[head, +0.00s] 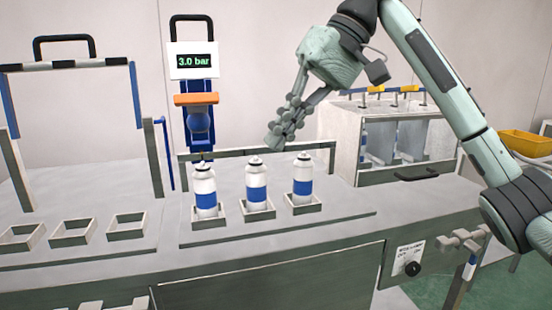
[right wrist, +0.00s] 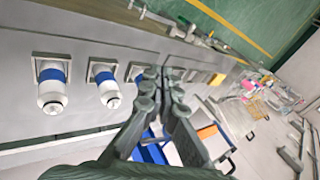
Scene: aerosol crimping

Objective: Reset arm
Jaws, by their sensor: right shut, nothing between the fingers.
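My right arm reaches in from the right in the head view. Its gripper (head: 274,138) is shut and empty, pointing down and left, above and behind the row of cans in the picture. It also shows in the right wrist view (right wrist: 162,78), fingers together. Three white aerosol cans with blue bands stand upright in square holders: a left can (head: 205,186), a middle can (head: 256,183) and a right can (head: 303,174). The gripper appears apart from them. In the right wrist view the third can (right wrist: 137,73) is partly covered by the fingers. My left gripper is not in view.
A blue crimping station with an orange block (head: 196,99) and a "3.0 bar" display (head: 194,61) stands behind the cans. Empty square holders (head: 74,233) lie at left. A clear-fronted cabinet (head: 345,120) and a yellow bin (head: 525,143) are at right. The bench front is clear.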

